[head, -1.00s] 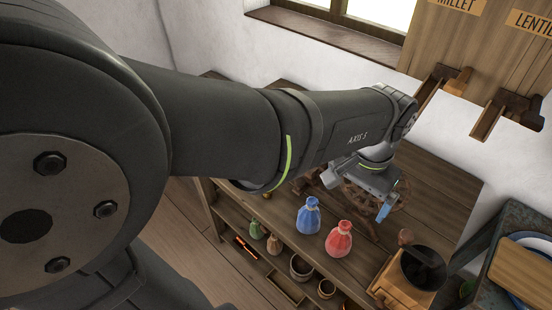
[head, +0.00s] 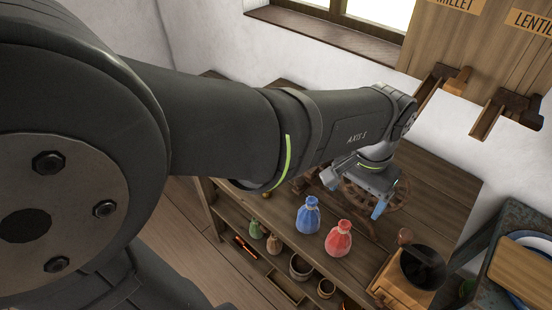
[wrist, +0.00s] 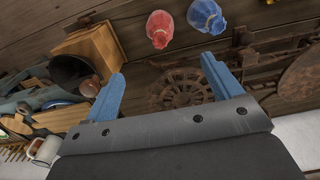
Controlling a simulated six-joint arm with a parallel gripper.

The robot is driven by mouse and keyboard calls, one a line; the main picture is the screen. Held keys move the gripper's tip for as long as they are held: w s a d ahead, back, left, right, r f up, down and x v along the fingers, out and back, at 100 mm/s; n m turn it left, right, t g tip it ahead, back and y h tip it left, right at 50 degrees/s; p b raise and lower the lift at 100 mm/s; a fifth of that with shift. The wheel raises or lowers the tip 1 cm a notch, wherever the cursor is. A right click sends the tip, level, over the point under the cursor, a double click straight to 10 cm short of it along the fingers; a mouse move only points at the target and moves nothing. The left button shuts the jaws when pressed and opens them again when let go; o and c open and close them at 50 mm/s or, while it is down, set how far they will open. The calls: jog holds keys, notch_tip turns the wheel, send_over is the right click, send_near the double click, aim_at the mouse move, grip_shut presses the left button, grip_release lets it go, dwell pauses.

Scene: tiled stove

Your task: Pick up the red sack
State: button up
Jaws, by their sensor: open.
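The red sack (head: 338,240) stands upright on the wooden table, tied at its neck. It also shows in the wrist view (wrist: 161,27), near the top edge. The blue sack (head: 308,215) stands just left of it in the head view; in the wrist view (wrist: 207,16) it is to the right. My gripper (head: 378,208) is behind and to the right of the red sack, apart from it. In the wrist view its two blue fingers (wrist: 165,78) are spread wide with nothing between them. The spoked wooden wheel lies beyond the fingertips.
A wooden grinder (head: 405,280) with a dark bowl and crank stands right of the red sack. A spoked wheel (head: 392,197) is close to my gripper. Smaller green and tan sacks (head: 256,229) and pots sit on a lower shelf. Wooden chutes (head: 436,88) hang on the wall.

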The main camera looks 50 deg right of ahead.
aim_at(343, 225)
notch_tip(343, 225, down, 12)
jog(key=m, duration=0.4)
jog(key=shift+w+f, duration=0.15)
jog(key=shift+d+f, duration=0.15)
jog(key=shift+f, duration=2.55)
jog(key=shift+c, duration=0.4)
jog(key=c, duration=1.2)
